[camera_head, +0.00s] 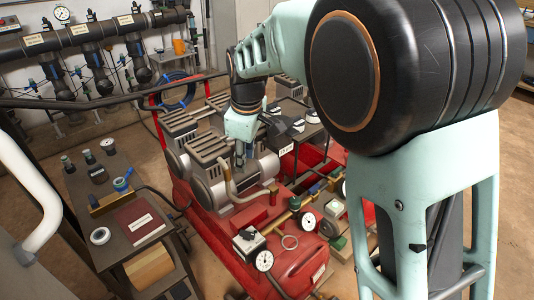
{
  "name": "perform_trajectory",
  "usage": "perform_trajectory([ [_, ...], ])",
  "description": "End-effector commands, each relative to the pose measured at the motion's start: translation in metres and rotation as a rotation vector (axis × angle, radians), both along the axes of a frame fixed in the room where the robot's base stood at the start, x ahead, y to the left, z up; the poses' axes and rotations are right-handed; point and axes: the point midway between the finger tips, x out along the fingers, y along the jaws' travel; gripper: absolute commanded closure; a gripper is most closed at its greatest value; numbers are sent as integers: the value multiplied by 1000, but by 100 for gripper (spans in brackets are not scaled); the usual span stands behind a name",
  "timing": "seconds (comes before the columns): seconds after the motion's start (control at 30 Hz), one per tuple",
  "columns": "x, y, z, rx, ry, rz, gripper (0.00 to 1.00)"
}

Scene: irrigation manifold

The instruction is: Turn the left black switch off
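A small pale box with a black switch on top (248,241) sits at the near left of the red compressor unit (298,262), beside a round white gauge. The on or off position of the switch is too small to read. My gripper (240,153) hangs at the end of my arm over the grey motors, above and behind the left switch, apart from it. Its fingers are too small and dark to tell open from shut.
Gauges (264,261) and brass fittings stand close around the switch. Grey finned motors (212,155) rise behind it. A dark bench (112,224) with bottles, tape and a red book stands left. Black pipes (78,33) line the back wall. My arm hides much of the right side.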

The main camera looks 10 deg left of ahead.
Motion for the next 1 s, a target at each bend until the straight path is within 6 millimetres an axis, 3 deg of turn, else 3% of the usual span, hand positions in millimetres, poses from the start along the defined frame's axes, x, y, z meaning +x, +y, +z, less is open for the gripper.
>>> perform_trajectory([
  [0.03,-10,-1,-40,-32,55,-3,72],
  [0.1,-22,-1,-76,-65,110,-5,72],
  [0.2,-38,-1,-110,-94,167,-7,72],
  [0.4,-51,-1,-140,-113,208,-7,72],
  [0.8,-51,-1,-210,-114,208,-8,72],
  [1.0,-51,-1,-234,-113,207,-6,72],
])
